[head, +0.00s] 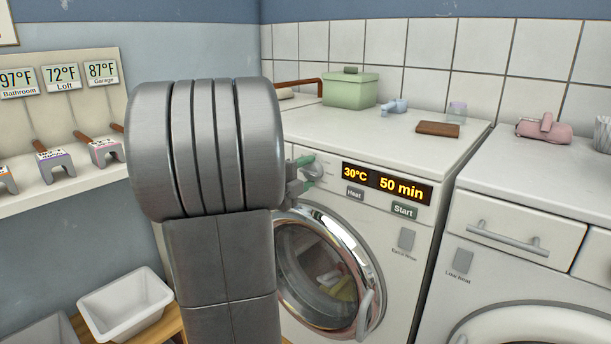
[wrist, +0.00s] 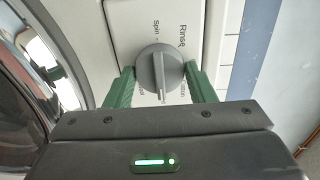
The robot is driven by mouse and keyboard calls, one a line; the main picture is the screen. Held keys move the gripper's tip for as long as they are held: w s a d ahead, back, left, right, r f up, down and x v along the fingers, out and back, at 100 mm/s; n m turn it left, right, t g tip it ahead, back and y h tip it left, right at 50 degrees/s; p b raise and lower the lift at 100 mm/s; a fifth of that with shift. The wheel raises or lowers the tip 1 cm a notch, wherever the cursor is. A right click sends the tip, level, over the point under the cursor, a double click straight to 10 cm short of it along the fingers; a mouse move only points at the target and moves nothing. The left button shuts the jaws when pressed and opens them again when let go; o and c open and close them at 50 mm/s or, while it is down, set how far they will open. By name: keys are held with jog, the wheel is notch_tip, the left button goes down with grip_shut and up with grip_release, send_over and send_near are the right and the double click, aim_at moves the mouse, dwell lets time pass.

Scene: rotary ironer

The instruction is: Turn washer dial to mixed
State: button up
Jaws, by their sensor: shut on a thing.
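The washer (head: 400,235) stands in the middle of the head view, with its round glass door shut and cloth inside. Its grey dial (wrist: 160,72) fills the middle of the wrist view. The labels Rinse and Spin show beside it; lower labels are partly hidden by my gripper. A pale mark on the dial's ridge points down toward my gripper. My gripper (wrist: 160,88) has its green fingers on either side of the dial, shut on it. In the head view my gripper (head: 304,172) is at the panel's left end, partly behind my arm. The display (head: 386,183) reads 30°C and 50 min.
Heat (head: 355,193) and Start (head: 404,211) buttons sit below the display. A green box (head: 350,90), a brown block (head: 438,129) and small items stand on the washer top. A second machine (head: 535,260) is at right. A white tub (head: 125,305) is at lower left.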

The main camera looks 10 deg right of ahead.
jog(key=o, duration=1)
jog(key=shift+c, duration=0.2)
jog(key=p+v, duration=0.2)
jog(key=v, duration=1.1)
jog(key=shift+s+a, duration=0.25)
jog(key=shift+a, duration=0.05)
jog(key=shift+d, duration=0.1)
jog(key=b+x, duration=0.2)
jog(key=x, duration=1.1)
jog(key=shift+w+d, duration=0.25)
